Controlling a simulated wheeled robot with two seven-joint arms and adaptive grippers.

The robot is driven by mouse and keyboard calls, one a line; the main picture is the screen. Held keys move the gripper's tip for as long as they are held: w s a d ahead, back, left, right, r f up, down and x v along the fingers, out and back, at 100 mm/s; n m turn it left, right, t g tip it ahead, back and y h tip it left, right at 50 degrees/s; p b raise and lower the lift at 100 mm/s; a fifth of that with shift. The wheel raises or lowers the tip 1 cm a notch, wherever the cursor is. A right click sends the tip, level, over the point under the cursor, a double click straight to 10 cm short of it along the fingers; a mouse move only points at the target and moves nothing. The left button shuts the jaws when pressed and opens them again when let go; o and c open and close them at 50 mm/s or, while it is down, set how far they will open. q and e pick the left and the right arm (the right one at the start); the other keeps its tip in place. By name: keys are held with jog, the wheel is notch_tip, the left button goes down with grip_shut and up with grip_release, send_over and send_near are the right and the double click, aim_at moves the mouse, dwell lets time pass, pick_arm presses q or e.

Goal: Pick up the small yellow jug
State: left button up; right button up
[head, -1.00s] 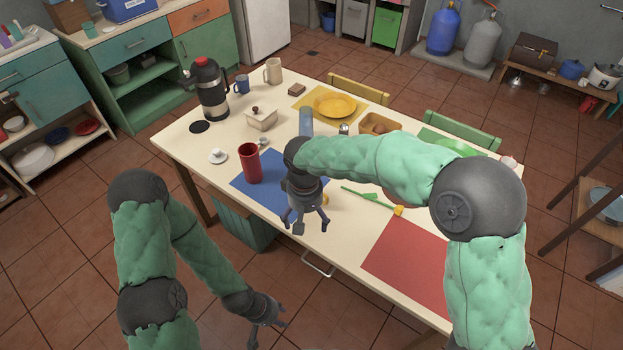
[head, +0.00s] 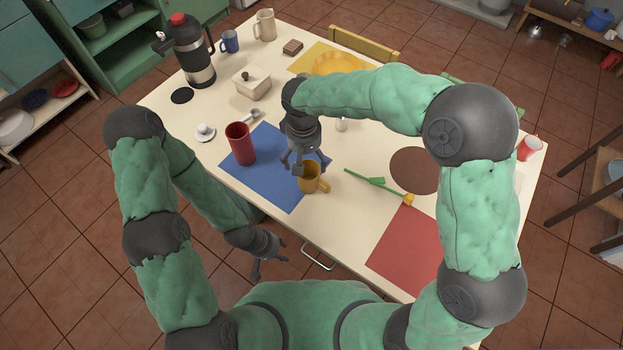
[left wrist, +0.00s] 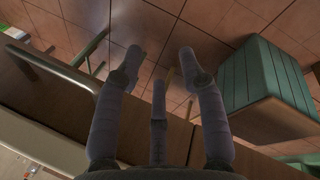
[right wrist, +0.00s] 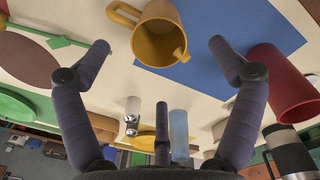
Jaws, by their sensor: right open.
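The small yellow jug (head: 313,178) stands upright near the front of the table, at the right edge of the blue mat (head: 268,185). In the right wrist view the jug (right wrist: 160,35) shows its open mouth, spout and handle, just beyond my fingertips. My right gripper (head: 297,165) is open and empty, close behind and above the jug; in the head view its fingers overlap the jug's left side. I cannot tell whether they touch. My left gripper (head: 266,262) is open and empty, low in front of the table edge, with its fingers spread in the left wrist view (left wrist: 160,65).
A red cup (head: 240,144) stands left of my right gripper. A green utensil with a yellow end (head: 370,183) lies right of the jug. A brown round mat (head: 415,170) and red mat (head: 408,248) lie farther right. A green slatted bin (left wrist: 262,75) stands below the table.

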aim_at(309, 171)
jog(key=f+b, duration=0.1)
jog(key=f, duration=0.3)
jog(key=f+b, duration=0.1)
jog(key=f, duration=0.1)
jog(key=shift+d+f+b, duration=0.3)
jog(key=shift+d, duration=0.1)
jog(key=shift+r, duration=0.1)
jog(key=shift+s, duration=0.1)
jog(key=c, duration=1.5)
